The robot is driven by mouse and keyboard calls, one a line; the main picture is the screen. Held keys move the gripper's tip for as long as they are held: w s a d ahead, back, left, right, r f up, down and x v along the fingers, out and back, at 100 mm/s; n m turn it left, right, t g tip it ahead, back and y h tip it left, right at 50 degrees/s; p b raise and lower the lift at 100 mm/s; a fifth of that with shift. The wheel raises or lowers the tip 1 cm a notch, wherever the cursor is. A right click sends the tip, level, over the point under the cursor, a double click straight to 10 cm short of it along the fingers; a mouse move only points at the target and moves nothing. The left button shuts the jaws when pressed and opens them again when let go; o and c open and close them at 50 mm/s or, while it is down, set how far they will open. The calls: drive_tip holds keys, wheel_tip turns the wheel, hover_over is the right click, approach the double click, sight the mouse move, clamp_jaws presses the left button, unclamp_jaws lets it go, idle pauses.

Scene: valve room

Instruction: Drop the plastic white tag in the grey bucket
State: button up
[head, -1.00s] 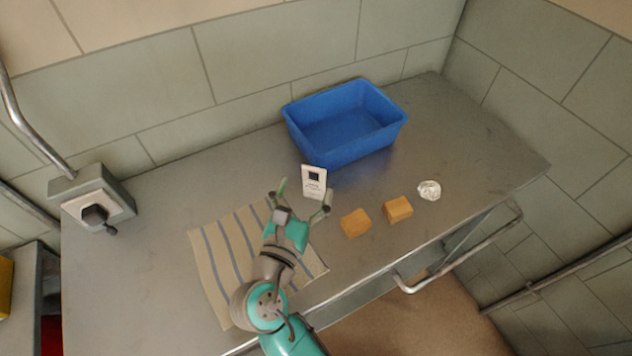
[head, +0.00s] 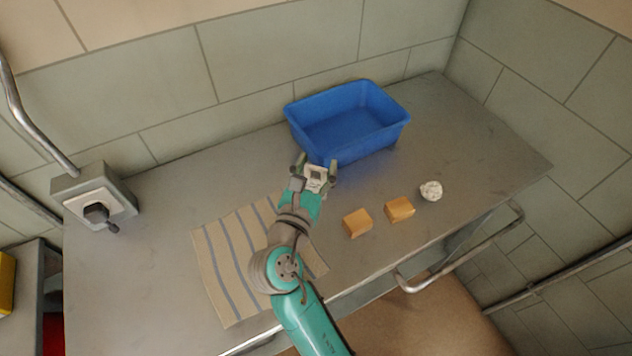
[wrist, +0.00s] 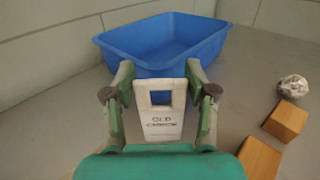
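The white plastic tag (wrist: 162,122) stands upright on the grey bench, with a square hole near its top and dark print below. It also shows in the head view (head: 315,178), partly hidden by my gripper. My gripper (head: 317,162) has one finger at each side edge of the tag. In the wrist view, both fingertips of my gripper (wrist: 160,72) lie against the tag's upper edges, with no clear gap. No grey bucket is in view. A blue tub (head: 350,145) stands just behind the tag, apart from it, and looks empty.
Two orange-tan blocks (head: 357,223) (head: 400,210) and a crumpled silvery ball (head: 431,190) lie right of my gripper. A striped cloth (head: 222,265) lies at left. A grey wall box with a knob (head: 98,205) stands at the bench's left. The bench's right end is clear.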

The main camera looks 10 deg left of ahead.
drive_tip(key=c, duration=0.4)
drive_tip(key=shift+o, duration=0.2)
drive_tip(key=shift+r, duration=0.1)
wheel_tip(320, 180, up, 10)
drive_tip(key=shift+f, duration=0.1)
